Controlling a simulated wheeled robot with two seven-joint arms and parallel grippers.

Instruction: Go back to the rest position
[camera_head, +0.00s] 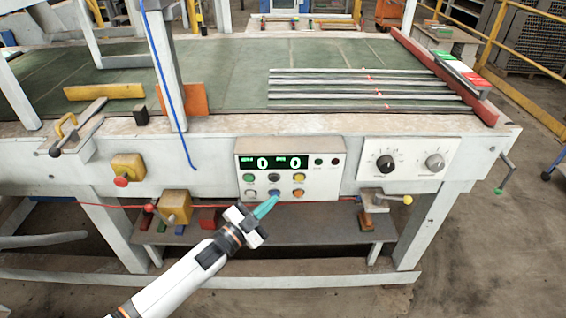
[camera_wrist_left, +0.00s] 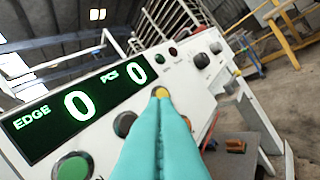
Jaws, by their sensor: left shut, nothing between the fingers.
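My left gripper (camera_head: 265,207) is shut and empty, its teal fingers pressed together. In the head view it is in front of the lower part of the control panel (camera_head: 288,169), over its lower row of buttons. The panel's display (camera_head: 277,162) is lit and shows two zeros. In the left wrist view the teal fingertips (camera_wrist_left: 159,98) point at the panel just below a yellow button (camera_wrist_left: 160,92). I cannot tell whether they touch the panel. The display (camera_wrist_left: 80,106) reads EDGE 0 and PCS 0 there. My right gripper is not in view.
A white machine table with a green bed (camera_head: 225,60) spans the view. Several metal bars (camera_head: 350,88) lie on it. A knob panel (camera_head: 410,163) is at the right. A grey shelf (camera_head: 300,232) sits below the control panel, behind my left arm. Floor at the lower right is clear.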

